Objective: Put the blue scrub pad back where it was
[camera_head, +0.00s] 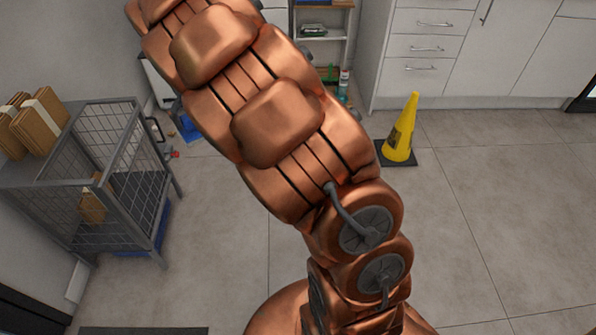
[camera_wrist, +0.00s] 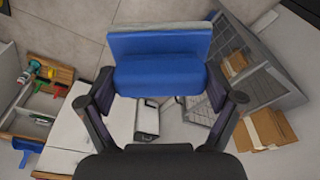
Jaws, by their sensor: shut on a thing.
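The blue scrub pad (camera_wrist: 160,72) is in the wrist view, a blue block with a paler layer along its far edge. My gripper (camera_wrist: 160,88) is shut on it, with one dark finger at each side. The pad is held in the air, with the floor and furniture seen beyond it. In the head view my arm fills the middle, and neither the gripper nor the pad can be made out there.
A grey wire cage cart (camera_head: 120,150) with cardboard boxes (camera_head: 35,125) stands at left. A yellow cone (camera_head: 402,130) stands on the floor. White drawers (camera_head: 425,50) and a small shelf (camera_head: 322,38) are at the back. Floor at right is clear.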

